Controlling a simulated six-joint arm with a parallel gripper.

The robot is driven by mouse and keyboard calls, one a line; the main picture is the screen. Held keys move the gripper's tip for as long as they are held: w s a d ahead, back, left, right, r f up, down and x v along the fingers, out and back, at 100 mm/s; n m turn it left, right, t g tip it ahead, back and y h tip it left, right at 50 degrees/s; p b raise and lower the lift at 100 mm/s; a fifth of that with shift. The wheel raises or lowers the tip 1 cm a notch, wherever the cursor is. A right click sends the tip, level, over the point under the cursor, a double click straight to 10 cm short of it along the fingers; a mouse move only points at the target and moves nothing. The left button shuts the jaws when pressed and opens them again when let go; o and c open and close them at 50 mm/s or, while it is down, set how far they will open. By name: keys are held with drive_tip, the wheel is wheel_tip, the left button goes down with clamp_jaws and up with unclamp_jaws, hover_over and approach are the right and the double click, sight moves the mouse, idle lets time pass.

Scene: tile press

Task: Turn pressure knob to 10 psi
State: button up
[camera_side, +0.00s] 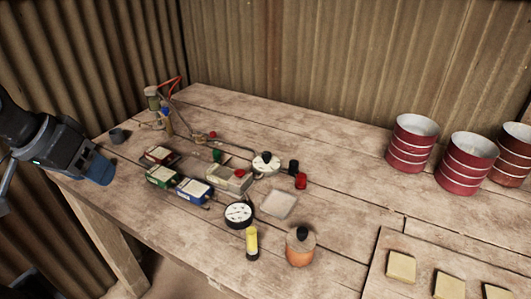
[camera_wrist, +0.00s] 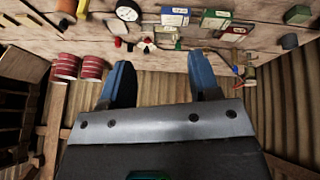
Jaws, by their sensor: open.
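A round white dial with a black knob (camera_side: 266,161) sits on the table among the pipes, right of the middle boxes; I cannot read its marks or its setting. A white-faced gauge with a black rim (camera_side: 239,214) lies nearer the front edge; its reading is too small to tell. The gauge also shows at the top of the wrist view (camera_wrist: 128,11). My gripper (camera_side: 96,171) is at the table's left end, well apart from both. In the wrist view its two blue fingers (camera_wrist: 161,78) are spread with nothing between them.
Red, green (camera_side: 163,175) and blue (camera_side: 193,191) boxes stand left of the dial. A small grey cup (camera_side: 117,135) is near my gripper. Red ribbed cans (camera_side: 467,160) stand right.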

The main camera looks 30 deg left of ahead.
drive_tip(key=w+d+r+n+h, duration=0.1)
drive_tip(key=w+d+n+h, duration=0.15)
drive_tip(key=w+n, duration=0.65)
drive_tip(key=n+t+h, duration=0.1)
drive_tip(key=n+h, duration=0.2)
drive_tip(key=n, duration=1.3)
hover_over(266, 153)
drive_tip(key=s+a, duration=0.7)
wheel_tip(266, 153, down, 14)
drive_tip(key=x, duration=1.2)
drive_tip(key=shift+w+d, duration=0.3)
drive_tip(key=shift+d, duration=0.05)
drive_tip(key=shift+c, duration=0.4)
drive_tip(key=c, duration=0.8)
drive_tip(key=shift+c, duration=0.2)
